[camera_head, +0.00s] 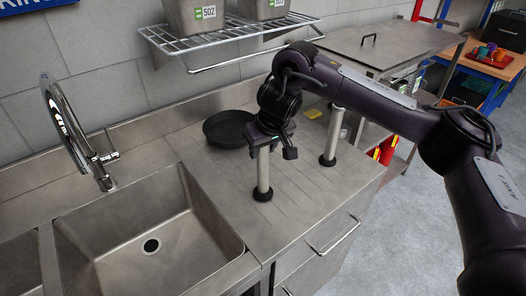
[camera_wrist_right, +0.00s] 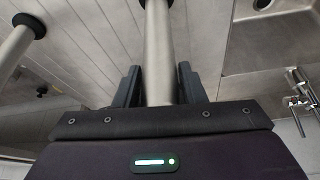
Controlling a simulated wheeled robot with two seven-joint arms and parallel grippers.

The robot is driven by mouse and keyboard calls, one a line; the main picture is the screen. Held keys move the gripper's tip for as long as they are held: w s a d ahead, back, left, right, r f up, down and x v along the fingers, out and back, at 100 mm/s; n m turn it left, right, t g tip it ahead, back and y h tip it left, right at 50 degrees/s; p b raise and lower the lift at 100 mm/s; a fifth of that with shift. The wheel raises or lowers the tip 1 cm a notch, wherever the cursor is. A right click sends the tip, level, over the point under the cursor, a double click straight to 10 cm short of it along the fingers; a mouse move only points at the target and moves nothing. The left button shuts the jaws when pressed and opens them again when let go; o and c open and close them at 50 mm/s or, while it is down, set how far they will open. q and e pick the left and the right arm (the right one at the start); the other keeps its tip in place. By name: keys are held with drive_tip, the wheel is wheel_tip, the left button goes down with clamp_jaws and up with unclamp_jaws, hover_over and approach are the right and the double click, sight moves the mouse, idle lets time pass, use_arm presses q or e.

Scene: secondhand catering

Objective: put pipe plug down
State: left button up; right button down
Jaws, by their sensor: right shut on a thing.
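A metal pipe plug (camera_head: 263,170) with a black foot is upright over the ribbed drainboard (camera_head: 225,190), right of the sink. My right gripper (camera_head: 265,143) is shut around its upper part. The pipe also shows between the fingers in the right wrist view (camera_wrist_right: 160,50). Its foot looks at or very near the board; I cannot tell whether it touches. A second similar pipe (camera_head: 335,135) stands on the board farther back to the right. My left gripper is not in view.
The steel sink (camera_head: 205,245) with its drain hole (camera_head: 151,245) and tall tap (camera_head: 65,125) lies to the left. A black round pan (camera_head: 225,125) sits behind the held pipe. A wire shelf (camera_head: 215,38) with containers hangs above. The front of the board is bare.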

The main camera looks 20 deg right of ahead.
drive_tip(key=shift+w+f, duration=0.1)
drive_tip(key=shift+f, duration=0.15)
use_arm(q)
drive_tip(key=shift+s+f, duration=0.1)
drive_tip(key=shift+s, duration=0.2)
use_arm(e)
drive_tip(key=c, duration=0.9)
unclamp_jaws()
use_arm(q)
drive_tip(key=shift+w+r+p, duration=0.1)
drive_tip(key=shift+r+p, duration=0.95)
use_arm(e)
drive_tip(key=v, duration=1.2)
